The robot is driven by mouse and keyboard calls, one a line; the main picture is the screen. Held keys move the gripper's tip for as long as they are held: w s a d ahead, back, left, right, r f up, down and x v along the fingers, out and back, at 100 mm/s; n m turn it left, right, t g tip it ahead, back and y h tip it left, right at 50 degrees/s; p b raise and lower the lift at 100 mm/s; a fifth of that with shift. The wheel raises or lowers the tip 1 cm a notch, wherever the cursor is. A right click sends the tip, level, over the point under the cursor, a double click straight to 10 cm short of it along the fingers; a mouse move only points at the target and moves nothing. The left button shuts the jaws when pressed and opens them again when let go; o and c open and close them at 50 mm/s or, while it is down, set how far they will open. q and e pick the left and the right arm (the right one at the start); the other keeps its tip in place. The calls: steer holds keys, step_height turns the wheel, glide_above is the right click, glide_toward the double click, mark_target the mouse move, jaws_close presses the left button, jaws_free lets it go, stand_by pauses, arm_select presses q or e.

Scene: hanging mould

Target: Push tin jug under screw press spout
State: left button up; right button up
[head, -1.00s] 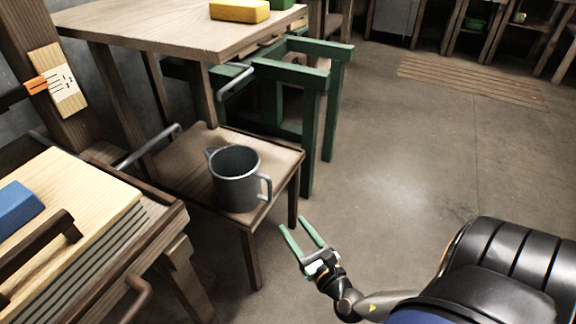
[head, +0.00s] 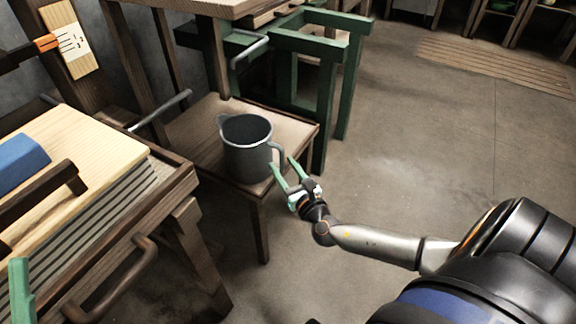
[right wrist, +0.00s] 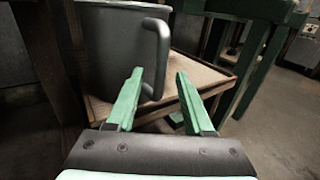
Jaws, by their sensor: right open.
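The dark grey tin jug (head: 246,150) stands upright on a low wooden stand (head: 190,145), its handle toward the right. My right gripper (head: 281,164) is open at the handle side of the jug, near the stand's front right edge. In the right wrist view the jug (right wrist: 108,55) and its handle lie just beyond the open green fingers (right wrist: 160,74); I cannot tell whether they touch. A grey pipe (head: 165,108) reaches over the stand's left side; I cannot tell whether it is the press spout. A green finger, seemingly my left gripper's (head: 20,290), shows at the lower left edge.
A wooden bench with slatted layers and a blue block (head: 20,162) stands at left, with a brown handle (head: 118,280) on its front. A green frame (head: 328,95) stands behind the stand, with another grey bar (head: 250,52) nearby. The floor at right is clear.

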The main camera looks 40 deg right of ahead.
jaws_close()
stand_by(0.4)
stand_by(1.0)
